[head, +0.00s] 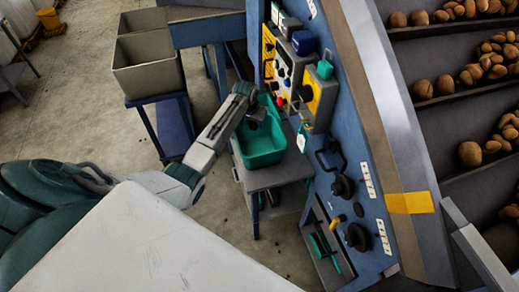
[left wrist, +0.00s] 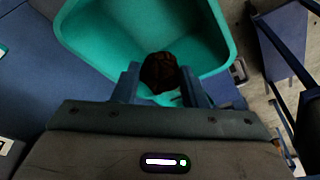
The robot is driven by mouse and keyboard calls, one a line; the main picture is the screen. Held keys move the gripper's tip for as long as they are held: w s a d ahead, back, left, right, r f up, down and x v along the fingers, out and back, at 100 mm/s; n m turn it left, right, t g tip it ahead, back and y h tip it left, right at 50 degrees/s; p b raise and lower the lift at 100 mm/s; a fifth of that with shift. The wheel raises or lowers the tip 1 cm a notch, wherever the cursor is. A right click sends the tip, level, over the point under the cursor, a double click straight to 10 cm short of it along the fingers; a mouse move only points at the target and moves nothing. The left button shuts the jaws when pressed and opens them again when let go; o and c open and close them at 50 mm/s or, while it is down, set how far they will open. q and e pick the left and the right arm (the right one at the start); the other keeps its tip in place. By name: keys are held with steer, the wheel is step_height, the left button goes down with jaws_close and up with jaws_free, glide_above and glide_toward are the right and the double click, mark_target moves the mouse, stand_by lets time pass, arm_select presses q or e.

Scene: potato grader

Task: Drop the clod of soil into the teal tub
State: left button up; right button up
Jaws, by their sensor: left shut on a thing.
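The clod of soil (left wrist: 160,71) is a dark brown lump in the left wrist view. My left gripper (left wrist: 162,82) is shut on it, with one blue finger on each side. The teal tub (head: 262,146) stands on a small grey stand beside the blue machine in the head view. In the left wrist view the tub (left wrist: 100,35) lies below and beyond the clod, which shows over the tub's near part. My right gripper is not in view.
The blue machine panel (head: 345,160) with knobs and handles rises right of the tub. Potatoes (head: 470,153) lie on the conveyor at the right. Grey bins (head: 148,75) stand on a blue frame at the back left. The concrete floor between is mostly clear.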

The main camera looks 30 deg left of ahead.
arm_select(q)
steer(key=shift+r, duration=0.1)
steer(key=o, duration=0.9)
steer(key=shift+o, duration=0.7)
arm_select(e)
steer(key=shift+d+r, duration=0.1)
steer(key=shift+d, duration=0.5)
arm_select(q)
steer(key=b+v, duration=0.1)
steer(key=v, duration=0.9)
steer(key=shift+r+b, duration=0.4)
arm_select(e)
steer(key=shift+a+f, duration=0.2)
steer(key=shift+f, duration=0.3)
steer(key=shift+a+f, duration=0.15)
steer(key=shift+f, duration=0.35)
arm_select(q)
steer(key=shift+s, duration=0.1)
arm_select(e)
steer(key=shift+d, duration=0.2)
